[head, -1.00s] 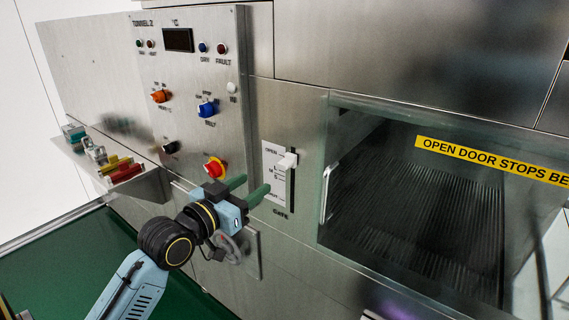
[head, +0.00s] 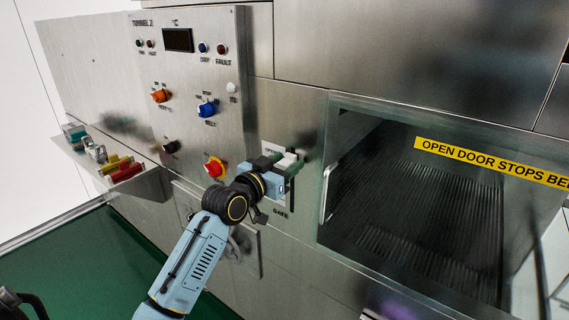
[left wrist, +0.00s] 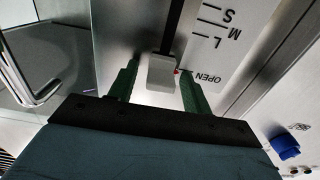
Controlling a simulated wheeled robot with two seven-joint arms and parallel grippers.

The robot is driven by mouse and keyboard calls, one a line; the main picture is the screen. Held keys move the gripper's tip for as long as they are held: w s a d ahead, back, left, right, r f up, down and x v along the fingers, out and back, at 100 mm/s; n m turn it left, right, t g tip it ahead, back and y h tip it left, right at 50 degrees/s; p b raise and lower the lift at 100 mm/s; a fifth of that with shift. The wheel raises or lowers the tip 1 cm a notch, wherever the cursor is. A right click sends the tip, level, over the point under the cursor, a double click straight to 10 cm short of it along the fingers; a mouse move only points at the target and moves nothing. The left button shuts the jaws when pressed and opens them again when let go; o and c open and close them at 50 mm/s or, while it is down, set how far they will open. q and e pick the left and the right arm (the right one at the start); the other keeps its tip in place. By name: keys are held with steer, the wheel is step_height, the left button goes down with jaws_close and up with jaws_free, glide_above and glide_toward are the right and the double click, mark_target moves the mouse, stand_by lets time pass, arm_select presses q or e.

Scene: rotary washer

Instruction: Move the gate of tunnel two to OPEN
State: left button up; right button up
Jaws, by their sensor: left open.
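The gate control of tunnel two is a white slider knob (head: 289,158) in a vertical slot on the steel front, beside a white scale plate (head: 270,148). My left gripper (head: 286,166) is at the knob and hides much of the plate. In the left wrist view, the knob (left wrist: 161,74) lies between the two green fingers of my open left gripper (left wrist: 157,82), with a gap visible beside it. A small red pointer on the knob is near the OPEN mark (left wrist: 207,78); the S, M and L marks lie farther along. My right gripper is not seen.
The control panel (head: 190,60) with coloured knobs and a red-yellow button (head: 214,168) is left of the gate. A glass door (head: 430,200) with a handle (head: 327,193) is close on the right. A shelf (head: 155,186) with coloured items sticks out at left.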

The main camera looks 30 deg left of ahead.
arm_select(q)
jaws_close()
steer(key=shift+f+p, duration=0.1)
steer(key=shift+p, duration=0.4)
jaws_free()
steer(key=s+a+b, duration=0.1)
steer(key=s, duration=1.2)
steer(key=shift+s, duration=0.25)
